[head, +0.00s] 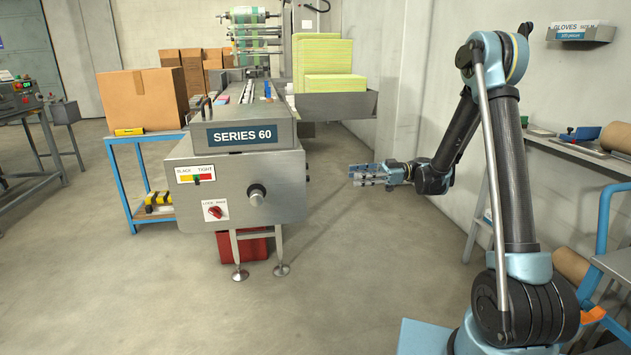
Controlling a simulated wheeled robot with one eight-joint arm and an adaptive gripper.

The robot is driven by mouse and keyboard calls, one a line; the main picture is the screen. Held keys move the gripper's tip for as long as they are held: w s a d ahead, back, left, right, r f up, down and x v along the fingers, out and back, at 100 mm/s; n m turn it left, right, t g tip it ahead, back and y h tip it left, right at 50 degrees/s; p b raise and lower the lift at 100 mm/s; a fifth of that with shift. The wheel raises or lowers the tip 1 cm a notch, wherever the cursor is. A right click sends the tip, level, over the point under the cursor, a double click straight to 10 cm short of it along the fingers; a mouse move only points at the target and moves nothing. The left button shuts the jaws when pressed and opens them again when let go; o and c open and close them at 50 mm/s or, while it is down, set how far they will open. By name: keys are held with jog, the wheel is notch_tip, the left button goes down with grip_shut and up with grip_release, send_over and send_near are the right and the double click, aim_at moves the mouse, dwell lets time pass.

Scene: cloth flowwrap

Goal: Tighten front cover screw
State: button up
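The Series 60 machine (240,165) stands left of centre with its grey front cover facing me. Above the switch is a gauge (198,175), which seems to read "SLACK" and "TIGHT". My gripper (362,175) is in the air to the right of the machine, pointing left and apart from it. Nothing shows in it; its finger gap is too small to judge.
A blue cart (140,180) with a cardboard box (143,98) stands left of the machine. Green-yellow stacks (335,85) lie on a side tray behind. A shelf (575,150) with rolls lines the right wall. The floor before the machine is clear.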

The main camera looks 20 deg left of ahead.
jog(key=x, duration=1.6)
jog(key=shift+s, duration=0.1)
grip_shut()
